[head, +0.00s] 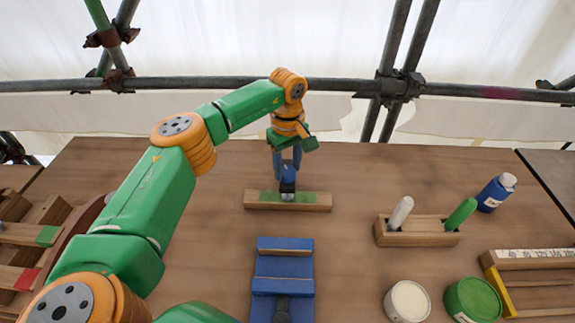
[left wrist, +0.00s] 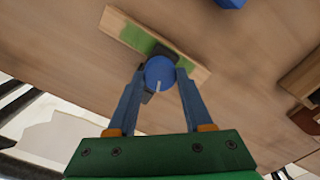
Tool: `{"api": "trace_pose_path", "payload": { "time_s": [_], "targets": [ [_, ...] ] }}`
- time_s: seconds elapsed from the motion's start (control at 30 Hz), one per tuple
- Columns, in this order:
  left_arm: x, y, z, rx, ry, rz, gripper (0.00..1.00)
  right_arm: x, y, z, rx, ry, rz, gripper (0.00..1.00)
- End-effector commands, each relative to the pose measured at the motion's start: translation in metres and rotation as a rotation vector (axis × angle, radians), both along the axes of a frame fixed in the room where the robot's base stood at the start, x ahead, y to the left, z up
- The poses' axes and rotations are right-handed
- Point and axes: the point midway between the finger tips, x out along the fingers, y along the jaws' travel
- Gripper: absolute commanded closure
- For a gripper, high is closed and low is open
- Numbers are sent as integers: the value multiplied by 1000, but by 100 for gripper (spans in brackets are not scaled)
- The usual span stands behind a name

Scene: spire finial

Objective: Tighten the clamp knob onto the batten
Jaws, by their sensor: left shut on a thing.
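The batten (head: 316,202) is a short wooden bar with a green patch on top, lying on the bench in the middle. It also shows in the left wrist view (left wrist: 190,64). The blue clamp knob (left wrist: 159,72) is round with a pale line mark and sits over the green patch; a dark part beneath it touches the batten. My left gripper (left wrist: 160,84) is shut on the knob, one finger on each side, coming from above. In the head view the left gripper (head: 288,172) hides part of the knob. My right gripper is not in view.
A blue fixture (head: 284,268) stands in front of the batten. To the right are a wooden holder (head: 418,238) with white and green sticks, a blue bottle (head: 495,193), a white pot (head: 407,302) and a green pot (head: 472,300). Wooden racks (head: 35,235) are at left. Scaffold pipes (head: 345,84) run behind.

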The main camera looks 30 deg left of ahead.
Motion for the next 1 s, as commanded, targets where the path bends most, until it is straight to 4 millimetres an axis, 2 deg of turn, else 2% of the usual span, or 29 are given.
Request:
{"api": "trace_pose_path", "payload": {
  "time_s": [0.3,0.33,0.4,0.43,0.67,0.77,1.0],
  "targets": [
    [2,0,2,0,-8,1,100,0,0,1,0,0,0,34],
    [2,0,2,0,-8,1,41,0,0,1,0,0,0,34],
    [1,0,2,-1,-6,1,22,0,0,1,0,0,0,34],
    [1,0,2,0,-5,1,19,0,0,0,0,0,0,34],
    [1,0,1,0,-3,1,19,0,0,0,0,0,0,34],
    [1,0,6,0,-5,1,19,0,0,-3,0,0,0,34],
    [2,0,57,0,-8,2,19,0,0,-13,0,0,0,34]
  ]
}}
